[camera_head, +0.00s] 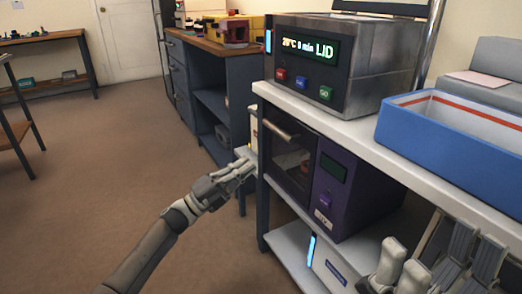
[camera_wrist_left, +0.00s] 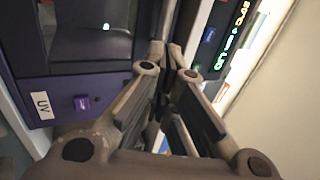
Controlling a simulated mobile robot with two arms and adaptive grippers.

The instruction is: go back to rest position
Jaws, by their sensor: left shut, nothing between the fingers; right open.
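My left gripper (camera_head: 246,166) reaches in from the lower left on a grey arm. It is shut with nothing in it, beside the left front of the white bench and in front of the purple UV device (camera_head: 348,188). In the left wrist view, the fingers of my left gripper (camera_wrist_left: 168,48) come together at the tips, with the purple device (camera_wrist_left: 62,88) to the left. My right gripper (camera_head: 468,240) is at the lower right edge, partly cut off. Its fingers are apart and it looks empty.
A metal heating unit (camera_head: 330,70) with a lit display stands on the bench top (camera_head: 345,122). A blue tray (camera_head: 450,150) is to its right. A lower shelf (camera_head: 290,245) holds a white box (camera_head: 335,268). Brown floor (camera_head: 110,150) at left is open.

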